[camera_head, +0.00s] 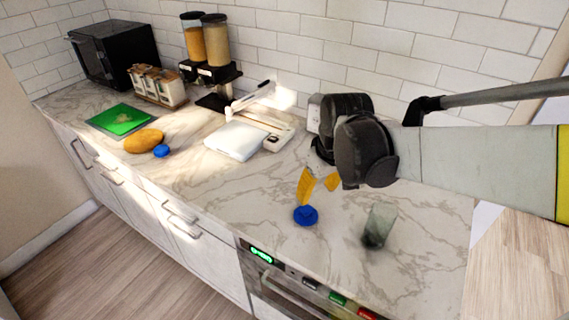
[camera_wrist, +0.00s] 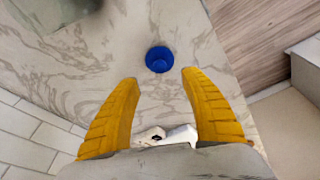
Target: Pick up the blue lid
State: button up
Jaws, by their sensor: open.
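A round blue lid (camera_head: 306,215) with a raised knob lies on the marble counter near its front edge. In the wrist view the blue lid (camera_wrist: 159,59) sits just beyond my fingertips, centred across the gap between them. My gripper (camera_head: 318,187), with yellow fingers, is above the counter behind the lid, apart from it. In the wrist view my gripper (camera_wrist: 159,78) is open with nothing between its fingertips. A second small blue object (camera_head: 161,152) lies further left beside a yellow-brown oval item; I cannot tell exactly what it is.
A greenish glass (camera_head: 380,226) stands right of the lid. A white scale-like device (camera_head: 237,140), food dispensers (camera_head: 207,45), a jar rack (camera_head: 157,86), a green board (camera_head: 121,119) and a black microwave (camera_head: 114,52) stand leftward. Counter around the lid is clear.

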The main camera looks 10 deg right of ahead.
aim_at(307, 208)
jog(key=shift+n+g, duration=0.5)
jog(key=shift+g, duration=0.1)
jog(key=w+f+b, duration=0.1)
jog(key=f, duration=0.3)
jog(key=w+f+b, duration=0.1)
jog(key=w+f, duration=0.1)
jog(key=f, duration=0.2)
jog(key=w+f+b, duration=0.1)
jog(key=f, duration=0.4)
jog(key=shift+w+a+b, duration=0.3)
jog(key=shift+a+b, duration=0.05)
grip_shut()
